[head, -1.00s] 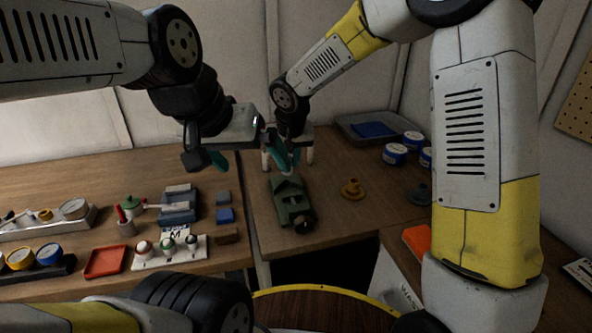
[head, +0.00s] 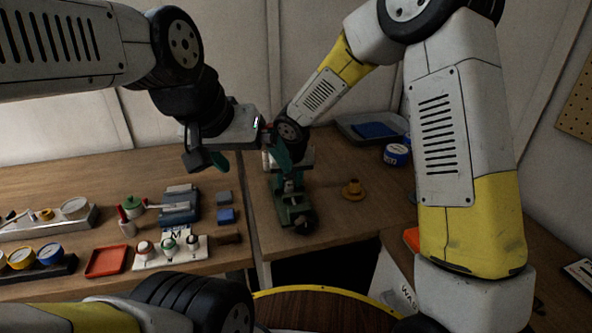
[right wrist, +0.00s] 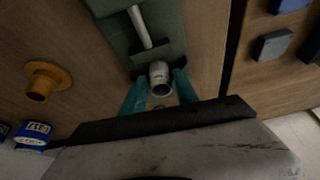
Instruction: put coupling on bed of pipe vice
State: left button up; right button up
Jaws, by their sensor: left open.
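The green pipe vice (head: 296,212) stands on the right-hand wooden bench, its far part hidden by my right gripper. In the right wrist view, the vice (right wrist: 172,30) is at the top with a grey metal bar across it. The coupling (right wrist: 160,72), a short grey metal ring, is between the teal fingertips of my right gripper (right wrist: 160,88), which look shut on it. It is at the near edge of the vice; I cannot tell whether it touches the bed. My left gripper (head: 243,155) is open and empty, left of the right gripper in the head view.
A yellow flanged part (head: 353,190) stands right of the vice, with a blue-and-white tin (head: 396,154) and a grey tray (head: 352,124) behind. The left bench holds a red tray (head: 106,262), gauges and small blocks. A gap separates the benches in front.

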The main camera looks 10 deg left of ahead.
jog(key=v, duration=1.2)
jog(key=s+d+r+m, duration=0.1)
jog(key=s+d+r, duration=0.25)
jog(key=d, duration=0.35)
jog(key=s+d+r, duration=0.3)
jog(key=d+r, duration=0.1)
jog(key=d, duration=0.3)
jog(key=s+d+r+m+t, duration=0.2)
jog(key=s+d, duration=0.8)
jog(key=s, duration=0.3)
jog(key=shift+s+r+y, duration=0.15)
jog(key=shift+r+y, duration=0.15)
jog(key=shift+y, duration=0.1)
